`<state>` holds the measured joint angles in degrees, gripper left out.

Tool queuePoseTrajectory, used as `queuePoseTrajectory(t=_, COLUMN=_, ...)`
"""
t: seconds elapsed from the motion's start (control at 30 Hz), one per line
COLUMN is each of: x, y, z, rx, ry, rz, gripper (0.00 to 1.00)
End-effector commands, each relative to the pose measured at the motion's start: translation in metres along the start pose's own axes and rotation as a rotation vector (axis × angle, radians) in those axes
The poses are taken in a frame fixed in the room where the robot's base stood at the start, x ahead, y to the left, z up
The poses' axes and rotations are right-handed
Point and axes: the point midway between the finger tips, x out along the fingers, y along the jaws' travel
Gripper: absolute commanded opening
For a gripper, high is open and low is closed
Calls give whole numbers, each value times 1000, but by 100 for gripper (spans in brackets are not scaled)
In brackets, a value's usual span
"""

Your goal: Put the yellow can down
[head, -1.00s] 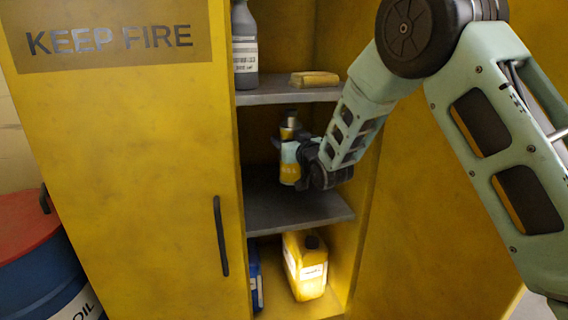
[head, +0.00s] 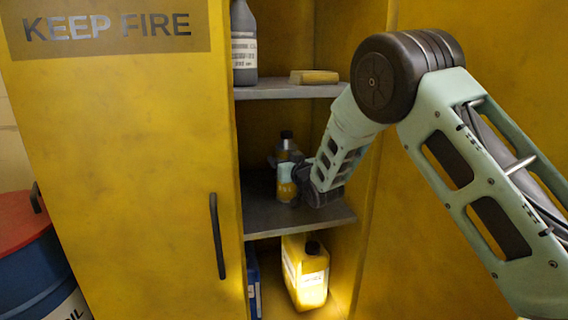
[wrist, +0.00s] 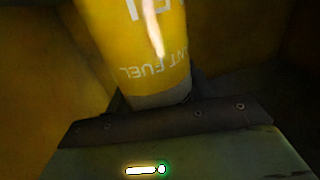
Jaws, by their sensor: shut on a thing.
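The yellow can (head: 285,188) has a dark cap and stands upright at the middle shelf (head: 262,217) of the yellow cabinet. My gripper (head: 287,172) is shut around the can's body from the right. In the wrist view the can (wrist: 142,45) fills the upper middle, with white lettering on it. The can's base looks at or very near the shelf surface; I cannot tell if it touches. My gripper's dark bar (wrist: 165,122) crosses below the can in the wrist view.
The upper shelf (head: 285,90) holds a grey bottle (head: 243,50) and a yellow block (head: 314,76). A lit yellow jug (head: 305,272) and a blue container (head: 253,280) stand below. The cabinet door (head: 120,170) is at left, beside a blue drum (head: 45,290).

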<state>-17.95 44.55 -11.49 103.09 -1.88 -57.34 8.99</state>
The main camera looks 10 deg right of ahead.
Motion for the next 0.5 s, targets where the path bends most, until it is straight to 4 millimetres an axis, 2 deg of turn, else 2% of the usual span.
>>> queuePoseTrajectory(t=0.13, x=0, y=0, z=2, rx=0, ry=1, rz=0, gripper=27)
queuePoseTrajectory(t=0.17, x=0, y=0, z=3, rx=0, ry=0, rz=0, gripper=56)
queuePoseTrajectory(t=0.23, x=0, y=0, z=2, rx=0, ry=0, rz=0, gripper=75)
queuePoseTrajectory(t=0.5, x=0, y=0, z=1, rx=0, ry=0, rz=0, gripper=75)
